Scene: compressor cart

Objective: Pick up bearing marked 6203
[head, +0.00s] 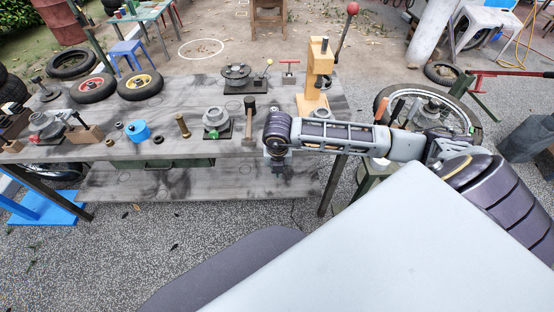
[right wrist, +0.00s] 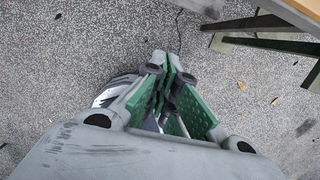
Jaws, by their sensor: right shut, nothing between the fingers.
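My right gripper (head: 278,168) hangs at the front right edge of the workbench, pointing down. In the right wrist view its green-padded fingers (right wrist: 170,68) are together with nothing between them, over bare gravel ground. Small dark ring-like parts lie on the left half of the bench: one (head: 158,140) near the front edge, one (head: 109,142) farther left, and one (head: 118,125) behind that. They may be bearings, but no 6203 marking is readable. My left gripper is not in view.
The grey workbench (head: 180,100) holds a blue round part (head: 138,131), a brass cylinder (head: 183,126), a grey flanged part (head: 216,120), a hammer (head: 249,118), a wooden press stand (head: 313,100) and two small wheels.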

